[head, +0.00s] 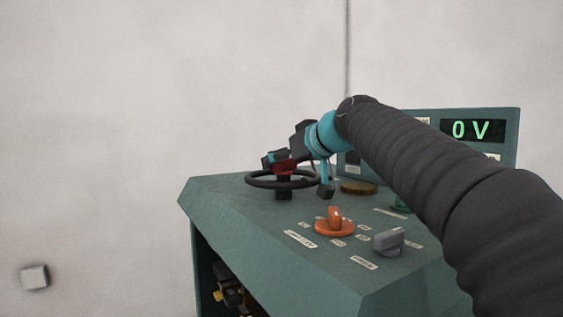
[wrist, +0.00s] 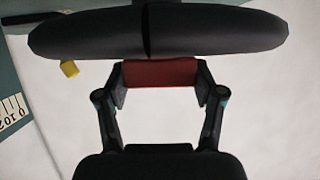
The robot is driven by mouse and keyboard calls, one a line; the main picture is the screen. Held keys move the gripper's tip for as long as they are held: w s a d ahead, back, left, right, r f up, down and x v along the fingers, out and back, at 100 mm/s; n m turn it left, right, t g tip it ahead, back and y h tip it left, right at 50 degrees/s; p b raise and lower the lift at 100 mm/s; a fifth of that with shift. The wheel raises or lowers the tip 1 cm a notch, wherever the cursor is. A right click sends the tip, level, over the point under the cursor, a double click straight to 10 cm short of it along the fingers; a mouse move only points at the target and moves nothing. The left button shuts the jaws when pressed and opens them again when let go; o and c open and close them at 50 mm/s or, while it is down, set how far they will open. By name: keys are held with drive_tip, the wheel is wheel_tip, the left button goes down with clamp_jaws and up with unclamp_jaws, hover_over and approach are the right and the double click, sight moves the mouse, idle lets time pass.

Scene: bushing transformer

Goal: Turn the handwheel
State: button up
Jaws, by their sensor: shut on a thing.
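The handwheel (head: 256,184) is a black ring on a short post, on the top of a green console at its left end. Its black rim also crosses the top of the wrist view (wrist: 85,35). My gripper (head: 280,163) reaches it from the right and is shut on a red part (wrist: 160,71) at the wheel. In the wrist view the two fingers flank the red part on both sides. In the head view the gripper partly hides it, and I cannot tell exactly how it joins the wheel.
The green console (head: 225,207) carries an orange knob (head: 334,224) and a grey knob (head: 388,241) to the front right of the wheel. A raised panel behind has a display (head: 472,130) reading 0 V. My arm crosses above the right side. Left of the console is open.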

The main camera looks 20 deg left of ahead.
drive_tip(key=shift+w+n+g+y, duration=0.1)
drive_tip(key=shift+n+g+y, duration=0.3)
drive_tip(key=shift+n+g, duration=0.7)
drive_tip(key=shift+g, duration=0.1)
drive_tip(key=n+g+y+p, duration=0.1)
drive_tip(key=n+g+p, duration=0.1)
drive_tip(key=g, duration=0.1)
drive_tip(key=shift+r+n+y, duration=0.15)
drive_tip(key=shift+n+y, duration=0.15)
drive_tip(key=shift+y, duration=0.1)
drive_tip(key=n+g+p, duration=0.2)
drive_tip(key=g+p, duration=0.1)
drive_tip(key=shift+n, duration=0.4)
drive_tip(key=shift+n+g+p, duration=0.7)
drive_tip(key=shift+g+p, duration=0.1)
drive_tip(key=shift+f, duration=0.2)
drive_tip(key=o, duration=1.7)
drive_tip(key=shift+s+a+g, duration=0.15)
drive_tip(key=shift+s+g, duration=0.05)
drive_tip(key=shift+g, duration=0.1)
